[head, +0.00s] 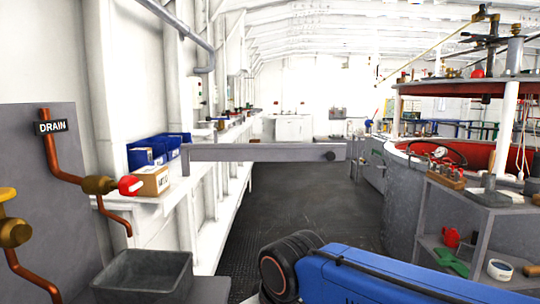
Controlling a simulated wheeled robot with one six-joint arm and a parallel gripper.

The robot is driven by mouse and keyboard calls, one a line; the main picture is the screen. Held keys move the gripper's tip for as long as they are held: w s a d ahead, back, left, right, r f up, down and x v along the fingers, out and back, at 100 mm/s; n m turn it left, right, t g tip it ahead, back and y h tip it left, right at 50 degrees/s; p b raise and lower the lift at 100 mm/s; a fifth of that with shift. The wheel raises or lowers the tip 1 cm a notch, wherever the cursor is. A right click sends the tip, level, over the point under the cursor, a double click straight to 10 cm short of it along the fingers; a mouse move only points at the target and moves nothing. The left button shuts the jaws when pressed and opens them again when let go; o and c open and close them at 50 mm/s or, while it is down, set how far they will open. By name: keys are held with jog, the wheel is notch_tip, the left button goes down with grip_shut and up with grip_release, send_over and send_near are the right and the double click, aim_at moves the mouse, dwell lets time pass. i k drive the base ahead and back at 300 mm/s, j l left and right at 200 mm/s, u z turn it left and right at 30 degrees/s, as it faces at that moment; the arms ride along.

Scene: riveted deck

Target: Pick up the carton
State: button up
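The carton (154,182) is a small brown cardboard box with a white label on its front. In the head view it stands upright on the white ledge (146,208) at the left, in front of several blue bins. A red valve knob (130,186) shows just left of it and overlaps its left edge in the picture. My blue arm with a black joint shows at the bottom centre and right, well apart from the carton. My gripper is not in view.
Copper pipes (62,160) with brass valves and a grey basin (143,274) stand at the near left. A grey horizontal beam (262,152) crosses the aisle. The dark deck floor (300,208) is clear. A round grey tank and shelves (480,215) stand right.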

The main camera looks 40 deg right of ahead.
aim_at(155, 179)
jog(key=i+l, duration=0.1)
jog(key=l, duration=0.45)
jog(key=i+l, duration=0.1)
jog(key=l, duration=0.45)
jog(key=i+l, duration=0.1)
jog(key=l, duration=0.45)
jog(key=i+l, duration=0.15)
jog(key=l, duration=0.45)
jog(key=i+l+u, duration=0.1)
jog(key=l, duration=0.45)
jog(key=l+u, duration=0.15)
jog(key=u, duration=0.2)
jog(key=l+u, duration=0.15)
jog(key=u, duration=0.2)
jog(key=l+u, duration=0.2)
jog(key=u, duration=0.2)
